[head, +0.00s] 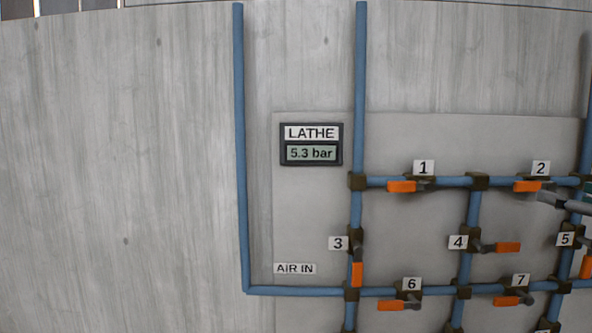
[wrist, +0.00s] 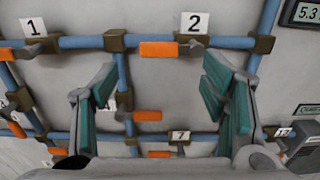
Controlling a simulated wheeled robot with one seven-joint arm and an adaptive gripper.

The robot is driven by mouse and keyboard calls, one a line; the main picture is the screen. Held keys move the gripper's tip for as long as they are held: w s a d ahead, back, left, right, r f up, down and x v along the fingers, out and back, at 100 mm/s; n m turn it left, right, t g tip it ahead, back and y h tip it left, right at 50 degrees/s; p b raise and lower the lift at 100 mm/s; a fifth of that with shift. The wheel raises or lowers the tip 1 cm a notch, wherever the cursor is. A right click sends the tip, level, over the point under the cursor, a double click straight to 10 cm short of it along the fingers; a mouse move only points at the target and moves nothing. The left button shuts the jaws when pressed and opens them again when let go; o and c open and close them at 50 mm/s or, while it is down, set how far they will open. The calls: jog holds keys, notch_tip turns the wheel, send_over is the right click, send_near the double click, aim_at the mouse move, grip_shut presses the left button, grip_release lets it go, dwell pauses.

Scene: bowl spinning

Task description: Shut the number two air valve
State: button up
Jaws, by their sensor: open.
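The number two valve sits on the upper horizontal blue pipe, under its "2" label (head: 541,168), which also shows in the wrist view (wrist: 194,23). Its orange handle (head: 527,186) points left and lies along the pipe; in the wrist view the handle (wrist: 159,49) is level, left of the dark valve body (wrist: 193,41). My gripper (wrist: 158,80) is open and empty, its teal fingers spread on both sides below the handle in the wrist view. I cannot tell whether it touches anything. In the head view only part of it (head: 565,202) shows, at the right edge just below the valve.
Valve 1's handle (head: 401,186) lies along the same pipe, to the left. Valve 4's handle (head: 508,247) sticks out right from its vertical pipe. Valve 7's handle (head: 506,301) is lower. A gauge (head: 311,144) reads "LATHE 5.3 bar". The left wall is bare.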

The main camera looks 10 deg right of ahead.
aim_at(530, 185)
jog(key=x, duration=1)
jog(key=shift+w+a, duration=0.1)
jog(key=shift+w, duration=0.05)
grip_shut()
